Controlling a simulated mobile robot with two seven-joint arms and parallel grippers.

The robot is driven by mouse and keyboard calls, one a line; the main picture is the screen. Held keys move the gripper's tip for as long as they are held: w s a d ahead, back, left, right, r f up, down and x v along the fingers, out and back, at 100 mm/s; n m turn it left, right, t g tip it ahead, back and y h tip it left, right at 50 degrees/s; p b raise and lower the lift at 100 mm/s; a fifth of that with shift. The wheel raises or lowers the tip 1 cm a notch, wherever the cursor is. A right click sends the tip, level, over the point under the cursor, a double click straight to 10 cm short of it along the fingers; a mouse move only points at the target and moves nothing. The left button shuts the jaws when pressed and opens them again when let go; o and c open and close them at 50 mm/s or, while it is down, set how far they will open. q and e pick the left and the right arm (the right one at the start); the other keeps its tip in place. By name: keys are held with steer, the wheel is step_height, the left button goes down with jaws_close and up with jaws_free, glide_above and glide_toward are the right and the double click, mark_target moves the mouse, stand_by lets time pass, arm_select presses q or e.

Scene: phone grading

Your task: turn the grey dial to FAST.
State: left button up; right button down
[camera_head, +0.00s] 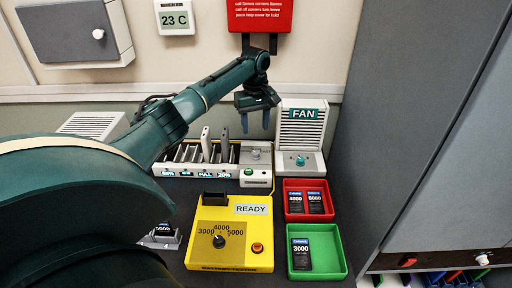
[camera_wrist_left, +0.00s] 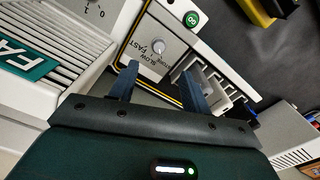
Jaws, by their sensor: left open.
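The grey dial (camera_head: 255,154) sits on a pale panel at the right end of the slotted rack. In the left wrist view the dial (camera_wrist_left: 157,46) is round, with SLOW, FAST and a third word, hard to read, printed beside it. I cannot tell which word it points to. My left gripper (camera_head: 255,130) is open and empty, pointing down above the dial's panel. In the left wrist view its two fingers (camera_wrist_left: 159,70) stand apart, with the dial just beyond the tips and not touched. My right gripper is not in view.
A fan unit (camera_head: 301,128) with a teal knob stands close on the right. Two upright phones stand in the slotted rack (camera_head: 172,168) on the left. In front are a yellow tester (camera_head: 205,255), a red tray (camera_head: 325,185) and a green tray (camera_head: 341,240). A grey cabinet (camera_head: 410,120) bounds the right.

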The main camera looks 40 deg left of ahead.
mark_target(256, 152)
arm_select(q)
step_height(256, 152, down, 10)
steer(key=shift+f, duration=0.2)
steer(key=shift+w, duration=0.1)
steer(key=c, duration=1)
